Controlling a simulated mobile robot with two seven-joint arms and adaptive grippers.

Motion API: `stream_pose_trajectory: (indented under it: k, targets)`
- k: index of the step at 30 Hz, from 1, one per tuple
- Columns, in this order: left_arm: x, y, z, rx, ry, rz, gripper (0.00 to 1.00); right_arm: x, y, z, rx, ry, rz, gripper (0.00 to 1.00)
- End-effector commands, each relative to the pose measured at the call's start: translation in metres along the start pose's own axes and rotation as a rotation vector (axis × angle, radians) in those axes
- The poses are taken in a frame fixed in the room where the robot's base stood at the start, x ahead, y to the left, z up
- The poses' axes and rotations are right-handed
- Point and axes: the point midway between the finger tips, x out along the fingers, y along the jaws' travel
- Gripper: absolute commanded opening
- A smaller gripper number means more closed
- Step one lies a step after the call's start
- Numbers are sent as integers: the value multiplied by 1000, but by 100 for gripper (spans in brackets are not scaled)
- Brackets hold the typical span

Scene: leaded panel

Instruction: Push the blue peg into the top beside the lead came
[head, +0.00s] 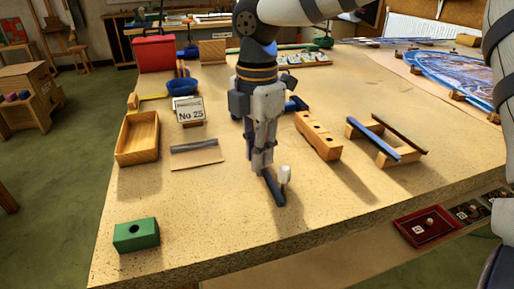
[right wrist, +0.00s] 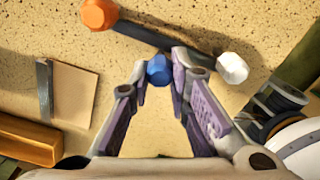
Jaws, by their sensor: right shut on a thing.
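My right gripper (head: 262,160) points down over the front middle of the bench top. In the right wrist view its fingers (right wrist: 160,88) are closed on the blue peg (right wrist: 158,70), whose blue end shows between the tips. A dark lead came (right wrist: 165,42) lies just past the fingertips in that view. An orange peg (right wrist: 98,14) is by its left end and a white peg (right wrist: 233,67) by its right end. I cannot tell whether the blue peg touches the top. My left gripper is out of view.
A card with a grey strip (head: 194,146) and a wooden tray (head: 137,137) lie left. A drilled wooden block (head: 318,135) and a frame with blue and dark rails (head: 375,140) stand right. A green block (head: 136,235) is near the front left corner.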

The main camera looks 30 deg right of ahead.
Motion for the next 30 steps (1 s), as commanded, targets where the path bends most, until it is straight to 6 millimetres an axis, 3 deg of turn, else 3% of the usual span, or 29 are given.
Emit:
stream_pose_trajectory:
  k: [2, 3, 6, 17, 27, 30]
  targets:
    - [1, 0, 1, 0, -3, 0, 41, 4, -1, 0, 0, 0, -7, 0]
    - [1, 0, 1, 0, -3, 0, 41, 4, -1, 0, 0, 0, -7, 20]
    - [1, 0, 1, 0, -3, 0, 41, 4, -1, 0, 0, 1, -7, 41]
    - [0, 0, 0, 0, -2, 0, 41, -4, 0, 0, 0, -1, -3, 41]
    - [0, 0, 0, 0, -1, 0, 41, -89, 0, 0, 1, -1, 0, 41]
    - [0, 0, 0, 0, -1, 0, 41, -106, 1, 0, 1, -1, -3, 41]
